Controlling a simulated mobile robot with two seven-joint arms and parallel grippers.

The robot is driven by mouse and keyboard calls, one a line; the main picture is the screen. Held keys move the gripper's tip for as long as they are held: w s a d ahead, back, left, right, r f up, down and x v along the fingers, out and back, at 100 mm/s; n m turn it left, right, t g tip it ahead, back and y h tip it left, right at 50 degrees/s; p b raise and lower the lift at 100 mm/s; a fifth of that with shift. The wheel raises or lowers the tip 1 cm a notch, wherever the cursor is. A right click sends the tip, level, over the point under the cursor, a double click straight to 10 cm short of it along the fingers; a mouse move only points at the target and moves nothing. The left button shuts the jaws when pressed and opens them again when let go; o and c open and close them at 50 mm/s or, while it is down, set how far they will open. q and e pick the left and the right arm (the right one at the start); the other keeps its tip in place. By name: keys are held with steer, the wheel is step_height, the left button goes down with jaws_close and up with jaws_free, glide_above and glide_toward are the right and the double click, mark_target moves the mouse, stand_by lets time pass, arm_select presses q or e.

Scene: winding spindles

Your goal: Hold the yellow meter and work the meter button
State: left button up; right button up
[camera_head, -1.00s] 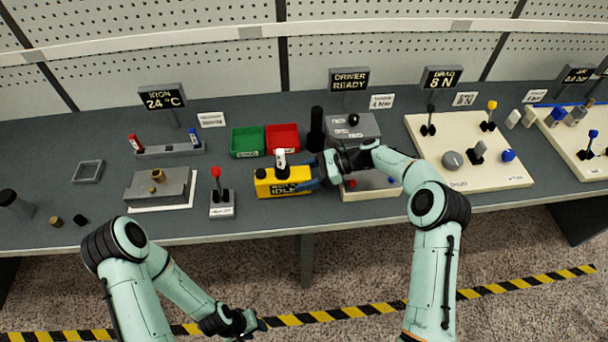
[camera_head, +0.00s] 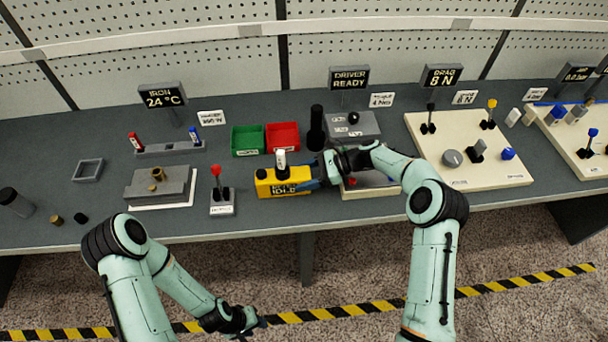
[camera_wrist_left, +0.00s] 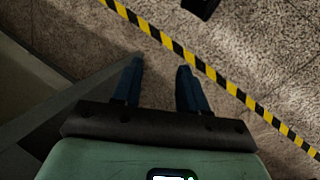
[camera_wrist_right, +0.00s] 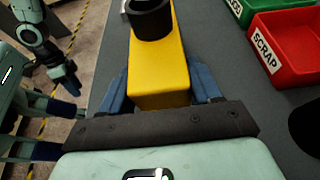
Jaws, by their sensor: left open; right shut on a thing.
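The yellow meter (camera_head: 283,182) sits near the front of the bench, its display showing "IDLE". A white-and-dark upright part (camera_head: 281,161) stands at its top; I cannot tell whether this is the button. My right gripper (camera_head: 311,183) reaches in from the right and is shut on the meter's right end. In the right wrist view the yellow body (camera_wrist_right: 158,75) lies between the blue fingers, with a black ring (camera_wrist_right: 151,18) at its far end. My left gripper (camera_head: 262,322) is low in front of the bench. In the left wrist view its fingers (camera_wrist_left: 158,88) are open and empty above the floor.
Green (camera_head: 248,140) and red (camera_head: 282,137) bins stand behind the meter. A red-knobbed lever block (camera_head: 222,200) is left of it. A black cylinder (camera_head: 316,128) and a grey driver unit (camera_head: 352,128) stand behind my right gripper. The bench's front edge lies between my left gripper and the meter.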

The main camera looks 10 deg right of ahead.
stand_by(0.4)
arm_select(q)
jaws_close()
stand_by(1.5)
